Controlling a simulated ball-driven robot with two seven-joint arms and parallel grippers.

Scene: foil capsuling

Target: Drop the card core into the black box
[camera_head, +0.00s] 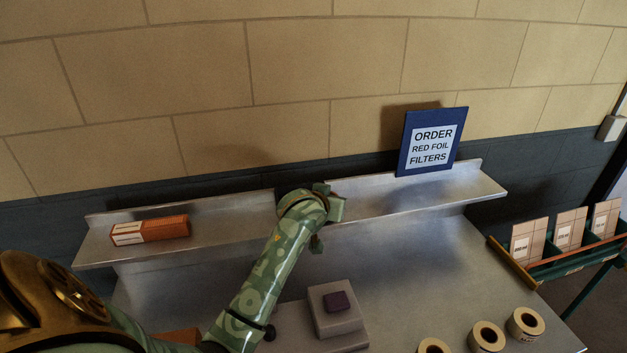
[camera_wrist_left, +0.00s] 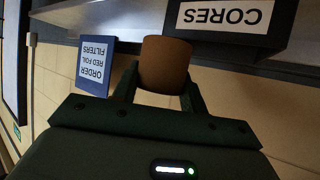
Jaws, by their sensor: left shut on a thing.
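The card core (camera_wrist_left: 165,60) is a brown cylinder in the left wrist view. My left gripper (camera_wrist_left: 160,84) is shut on it, with one finger on each side. The black box (camera_wrist_left: 281,36) is at the upper right of that view, with a white CORES label that reads upside down. The core appears beside the box's label side; I cannot tell the gap or height between them. In the head view my left arm reaches to the back shelf, and I cannot make out the core or the box there. My right gripper is not in view.
A blue sign (camera_head: 432,141) reading ORDER RED FOIL FILTERS stands on the shelf (camera_head: 470,186). An orange carton (camera_head: 150,230) lies at the shelf's left. A grey block (camera_head: 336,316) with a purple piece, several rolls (camera_head: 487,337) and a card rack (camera_head: 565,262) are nearer.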

